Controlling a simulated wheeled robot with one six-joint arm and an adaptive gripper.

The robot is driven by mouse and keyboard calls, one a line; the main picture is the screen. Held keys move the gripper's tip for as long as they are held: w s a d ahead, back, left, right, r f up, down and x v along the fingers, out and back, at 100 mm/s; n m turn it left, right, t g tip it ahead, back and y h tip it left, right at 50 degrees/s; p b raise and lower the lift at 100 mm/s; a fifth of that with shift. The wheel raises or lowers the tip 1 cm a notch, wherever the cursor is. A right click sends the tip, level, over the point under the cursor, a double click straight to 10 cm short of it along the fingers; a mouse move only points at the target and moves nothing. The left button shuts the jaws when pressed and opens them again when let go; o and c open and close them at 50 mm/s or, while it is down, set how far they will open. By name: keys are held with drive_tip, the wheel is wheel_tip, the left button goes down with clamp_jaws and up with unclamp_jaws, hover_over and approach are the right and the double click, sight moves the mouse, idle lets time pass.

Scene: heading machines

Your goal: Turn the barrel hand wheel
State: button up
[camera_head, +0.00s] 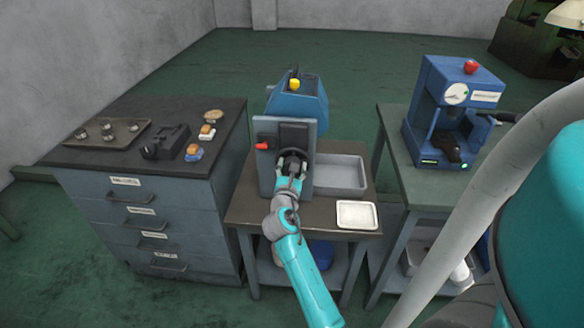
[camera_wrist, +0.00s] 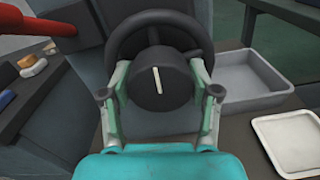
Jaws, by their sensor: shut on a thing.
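The barrel hand wheel is a dark ring on the front of the blue-grey machine (camera_head: 297,103). In the wrist view the wheel (camera_wrist: 160,18) stands upright with a thick black hub (camera_wrist: 157,82) at its centre. A pale line on the hub runs nearly vertical, leaning slightly. My gripper (camera_head: 291,172) is at the front of the machine. In the wrist view my gripper (camera_wrist: 159,92) has one finger on each side of the hub and is shut on it. The lower part of the wheel is hidden by the hub and my gripper.
A red handle (camera_head: 262,146) sticks out left of the wheel. A grey bin (camera_head: 340,176) and a white tray (camera_head: 357,216) sit to the right on the same table. A drawer cabinet (camera_head: 150,215) stands left, and a blue press (camera_head: 452,110) stands on a bench at right.

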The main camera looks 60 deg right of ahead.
idle(0.3)
drive_tip(key=o, duration=1.1)
drive_tip(key=shift+o, duration=0.2)
drive_tip(key=v, duration=1.2)
drive_tip(key=shift+f, duration=0.1)
